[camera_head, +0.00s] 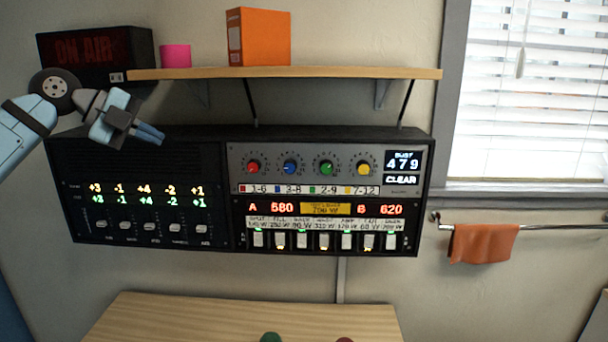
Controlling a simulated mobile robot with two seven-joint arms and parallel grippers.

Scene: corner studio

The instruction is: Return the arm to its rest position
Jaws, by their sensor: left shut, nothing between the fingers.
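My left arm comes in from the left edge, and its gripper (150,134) is shut and empty. It appears in front of the upper left part of a black control panel (140,237) on the wall; I cannot tell whether it touches the panel. The panel has several sliders on the left, and coloured knobs, lit displays and a row of switches on the right. The displays read "479", "CLEAR", "A 580" and "B 620". My right gripper is not in view.
A wooden shelf (340,73) above the panel holds an orange box (262,38) and a pink cup (176,56). A dark "ON AIR" sign (95,50) is at upper left. An orange cloth (484,243) hangs from a rail at right. A wooden table (200,318) is below.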

